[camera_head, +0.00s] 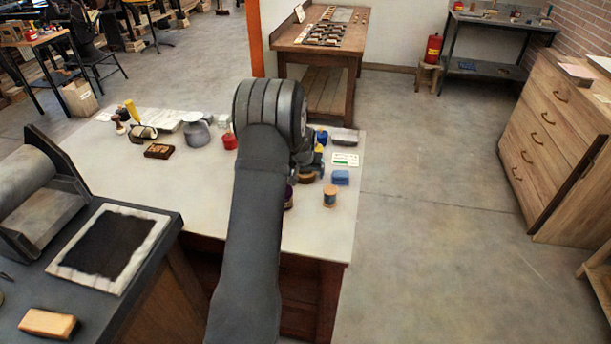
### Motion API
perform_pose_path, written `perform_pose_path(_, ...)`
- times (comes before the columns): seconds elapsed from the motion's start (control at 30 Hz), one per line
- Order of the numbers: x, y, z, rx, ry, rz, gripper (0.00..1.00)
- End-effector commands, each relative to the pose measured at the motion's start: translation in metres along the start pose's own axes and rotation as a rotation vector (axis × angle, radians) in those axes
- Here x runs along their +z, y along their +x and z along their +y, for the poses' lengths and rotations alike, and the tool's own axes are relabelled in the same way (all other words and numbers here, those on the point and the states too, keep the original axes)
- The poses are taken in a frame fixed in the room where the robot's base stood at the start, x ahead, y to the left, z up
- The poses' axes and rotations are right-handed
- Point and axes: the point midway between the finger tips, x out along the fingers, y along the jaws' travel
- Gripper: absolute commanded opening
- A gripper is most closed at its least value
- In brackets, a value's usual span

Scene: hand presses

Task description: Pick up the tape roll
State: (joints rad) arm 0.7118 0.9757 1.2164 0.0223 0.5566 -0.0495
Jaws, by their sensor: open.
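I cannot make out the tape roll for certain. A short tan and dark spool-like cylinder (330,195) stands upright near the table's right front. My gripper (312,162) shows only in part beyond my arm's wrist, over the right side of the table. It is open, and I see nothing held. My arm hides the middle of the table and whatever lies under the wrist.
A blue block (340,177), a white and green card (345,159) and a grey box (345,136) are at the right. A red jar (229,141), a grey rounded thing (196,134) and a dark brown block (158,151) lie left of my arm. A press (38,190) stands front left.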

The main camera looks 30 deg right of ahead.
Motion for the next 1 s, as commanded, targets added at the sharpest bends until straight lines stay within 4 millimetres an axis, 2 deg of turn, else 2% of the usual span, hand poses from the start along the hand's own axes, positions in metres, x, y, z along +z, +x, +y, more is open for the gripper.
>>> perform_pose_path(0.07, 0.0, 0.0, 0.0, 0.0, 0.0, 0.0, 0.9)
perform_pose_path(0.1, 0.0, 0.0, 0.0, 0.0, 0.0, 0.0, 0.86)
perform_pose_path(0.33, 0.0, -0.001, 0.0, 0.0, 0.0, 0.0, 0.41)
perform_pose_path(0.73, -0.003, -0.007, 0.0, 0.0, 0.0, 0.002, 0.41)
perform_pose_path(0.87, -0.009, -0.021, 0.0, 0.0, 0.0, 0.003, 0.41)
perform_pose_path(0.97, -0.017, -0.039, 0.0, -0.001, 0.0, 0.004, 0.41)
perform_pose_path(1.0, -0.015, -0.045, 0.007, 0.0, 0.003, 0.002, 0.41)
